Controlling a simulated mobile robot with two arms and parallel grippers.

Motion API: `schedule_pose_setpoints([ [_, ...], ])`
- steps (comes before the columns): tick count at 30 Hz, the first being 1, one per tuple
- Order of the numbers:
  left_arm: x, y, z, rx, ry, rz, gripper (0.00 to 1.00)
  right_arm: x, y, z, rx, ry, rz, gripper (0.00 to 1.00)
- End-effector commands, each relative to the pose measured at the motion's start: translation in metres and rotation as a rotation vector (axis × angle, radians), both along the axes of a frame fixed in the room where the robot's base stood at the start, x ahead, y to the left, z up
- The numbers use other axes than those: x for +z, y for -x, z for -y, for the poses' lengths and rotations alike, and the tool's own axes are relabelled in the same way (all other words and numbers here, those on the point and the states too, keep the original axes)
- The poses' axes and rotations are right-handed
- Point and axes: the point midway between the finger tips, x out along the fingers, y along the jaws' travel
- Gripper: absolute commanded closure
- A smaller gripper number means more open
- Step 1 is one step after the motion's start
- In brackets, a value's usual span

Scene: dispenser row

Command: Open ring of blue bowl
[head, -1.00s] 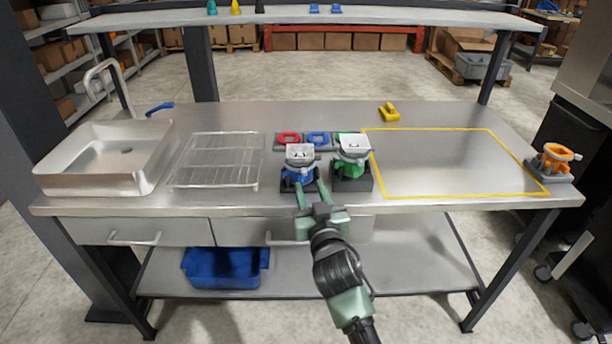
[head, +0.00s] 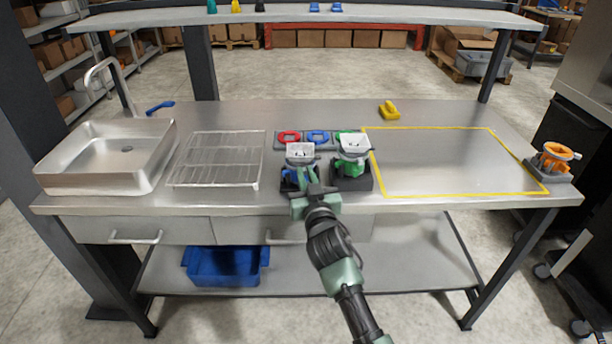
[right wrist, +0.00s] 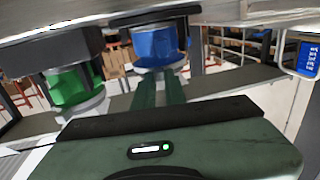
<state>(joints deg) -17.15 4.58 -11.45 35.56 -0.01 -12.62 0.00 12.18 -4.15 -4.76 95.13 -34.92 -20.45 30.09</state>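The blue bowl (head: 290,178) is part of a dispenser with a pale square hopper (head: 300,150) on top, left of a similar green one. It also shows in the right wrist view (right wrist: 158,46), with a pale ring (right wrist: 160,68) at its edge. My right gripper (head: 307,184) reaches to the front of the blue dispenser. Its two green fingers (right wrist: 161,88) end at the ring, a narrow gap between them. I cannot tell whether they clamp a part of it; the tips are hidden. My left gripper is not in view.
The green dispenser (head: 352,172) stands close on the right. Behind are a red ring (head: 289,137) and a blue ring (head: 318,137). A wire rack (head: 215,160) and sink (head: 105,160) are left. The yellow-outlined area (head: 450,160) is clear. An orange dispenser (head: 553,160) stands far right.

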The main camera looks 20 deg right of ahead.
Motion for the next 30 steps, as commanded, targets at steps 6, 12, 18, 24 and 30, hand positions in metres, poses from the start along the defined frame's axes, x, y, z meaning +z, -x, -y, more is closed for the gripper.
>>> schedule_pose_setpoints([
  [6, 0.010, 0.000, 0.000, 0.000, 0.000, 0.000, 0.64, 0.003, 0.000, 0.003, 0.027, 0.004, -0.001, 1.00],
  [12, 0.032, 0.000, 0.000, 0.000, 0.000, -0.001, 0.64, 0.006, 0.001, 0.011, 0.104, 0.008, -0.003, 1.00],
  [18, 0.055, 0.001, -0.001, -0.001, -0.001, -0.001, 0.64, 0.005, 0.000, 0.024, 0.242, 0.013, -0.004, 1.00],
  [24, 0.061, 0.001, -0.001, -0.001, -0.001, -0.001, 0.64, 0.002, -0.003, 0.035, 0.383, 0.012, -0.002, 1.00],
  [30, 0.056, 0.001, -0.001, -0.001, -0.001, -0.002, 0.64, 0.000, -0.006, 0.042, 0.496, 0.008, -0.001, 1.00],
])
